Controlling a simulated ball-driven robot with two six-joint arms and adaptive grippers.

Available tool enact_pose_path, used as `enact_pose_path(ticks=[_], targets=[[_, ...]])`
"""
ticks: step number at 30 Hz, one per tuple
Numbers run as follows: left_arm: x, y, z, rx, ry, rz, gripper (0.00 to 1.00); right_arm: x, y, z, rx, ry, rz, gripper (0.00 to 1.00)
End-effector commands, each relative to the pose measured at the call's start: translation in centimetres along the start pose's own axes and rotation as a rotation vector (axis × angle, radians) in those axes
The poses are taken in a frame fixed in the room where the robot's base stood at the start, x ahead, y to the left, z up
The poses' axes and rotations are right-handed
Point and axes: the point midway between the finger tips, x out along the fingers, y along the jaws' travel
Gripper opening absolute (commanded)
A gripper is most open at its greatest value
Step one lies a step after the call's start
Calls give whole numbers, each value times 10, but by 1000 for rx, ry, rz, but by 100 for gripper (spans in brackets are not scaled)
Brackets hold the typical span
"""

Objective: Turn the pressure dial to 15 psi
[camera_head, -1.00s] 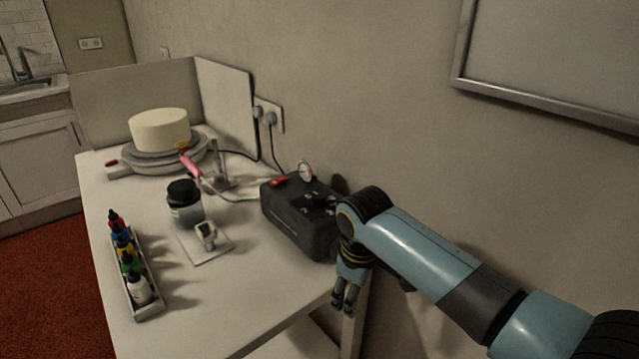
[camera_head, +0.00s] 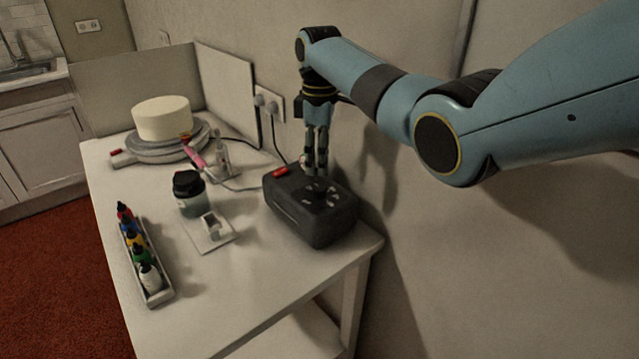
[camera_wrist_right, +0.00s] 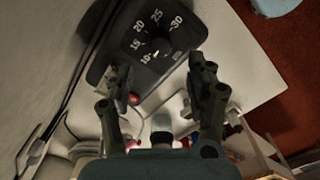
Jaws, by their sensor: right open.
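The black compressor box (camera_head: 300,218) sits at the right end of the table, against the wall. Its pressure dial (camera_wrist_right: 159,46) shows in the right wrist view, with white numbers from 10 to 30 around a dark knob. A small light mark on the knob seems to point near 10. My right gripper (camera_head: 316,168) points down over the top of the compressor in the head view. In the right wrist view its fingers (camera_wrist_right: 161,80) are spread apart and empty, with the dial beyond their tips. My left gripper is not in view.
A red switch (camera_head: 281,171) is on the compressor's top. A pink airbrush (camera_head: 195,158), a dark-lidded jar (camera_head: 188,192) and a bottle rack (camera_head: 157,297) stand left of it. A white cake (camera_head: 162,117) is on a turntable. The wall is close behind the compressor.

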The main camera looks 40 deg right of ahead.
Motion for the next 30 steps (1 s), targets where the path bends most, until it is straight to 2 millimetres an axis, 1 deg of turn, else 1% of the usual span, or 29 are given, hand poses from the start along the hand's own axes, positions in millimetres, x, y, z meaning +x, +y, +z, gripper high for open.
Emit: enact_pose_path(ticks=[1,3,6,9,12,15,22,23,30], targets=[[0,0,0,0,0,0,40,12,-1,0,0,-2,-3,56],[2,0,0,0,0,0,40,26,-1,0,0,-1,-3,56],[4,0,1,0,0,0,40,45,-1,0,1,0,-2,56],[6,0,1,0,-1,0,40,59,0,0,2,0,-1,56],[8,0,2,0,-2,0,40,68,0,-1,2,1,0,56],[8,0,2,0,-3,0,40,72,0,0,1,1,1,56],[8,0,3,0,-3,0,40,72,0,0,1,1,2,56],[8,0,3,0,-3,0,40,72,0,0,1,1,2,54],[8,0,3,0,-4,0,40,72,0,0,1,1,2,23]])
